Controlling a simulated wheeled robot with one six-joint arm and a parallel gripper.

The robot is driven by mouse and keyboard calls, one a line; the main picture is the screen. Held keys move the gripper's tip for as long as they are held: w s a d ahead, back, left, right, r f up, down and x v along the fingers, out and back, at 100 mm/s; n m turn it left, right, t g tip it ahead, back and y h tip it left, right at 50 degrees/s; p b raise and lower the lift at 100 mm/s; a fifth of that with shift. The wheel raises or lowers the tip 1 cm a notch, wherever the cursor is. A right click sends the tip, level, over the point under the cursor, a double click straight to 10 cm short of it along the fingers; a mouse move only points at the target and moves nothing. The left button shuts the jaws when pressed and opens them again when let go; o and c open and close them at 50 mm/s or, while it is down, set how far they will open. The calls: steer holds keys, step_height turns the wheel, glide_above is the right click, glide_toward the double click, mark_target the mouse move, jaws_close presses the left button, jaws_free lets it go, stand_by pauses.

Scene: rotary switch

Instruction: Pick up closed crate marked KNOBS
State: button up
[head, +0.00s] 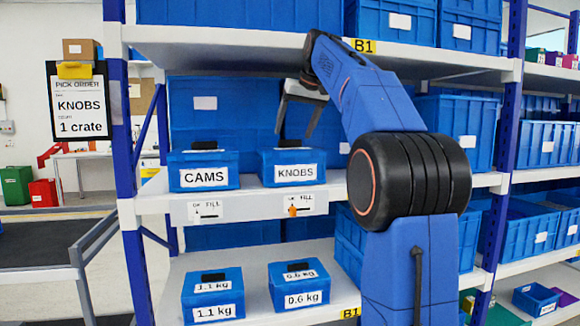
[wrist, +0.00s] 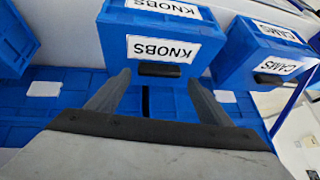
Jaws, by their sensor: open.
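The closed blue crate marked KNOBS (head: 295,173) stands upright on the middle shelf, with a black handle on its lid. In the wrist view the same crate (wrist: 183,22) appears upside down. Its black handle (wrist: 160,70) shows between and just beyond my fingertips. My gripper (head: 298,130) is open and empty, pointing down above and behind the crate's top. In the wrist view both fingers of my gripper (wrist: 158,78) are spread apart. I cannot tell whether they touch the crate. The pick order sign (head: 78,105) reads KNOBS, 1 crate.
A similar crate marked CAMS (head: 204,171) stands to the left with a small gap. Large blue bins (head: 222,105) stand behind. The upper shelf (head: 230,38) runs overhead, close to my arm. Weight-marked crates (head: 213,297) stand on the lower shelf.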

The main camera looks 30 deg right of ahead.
steer(key=shift+x, duration=1.45)
steer(key=c, duration=1.7)
steer(key=shift+r, duration=0.15)
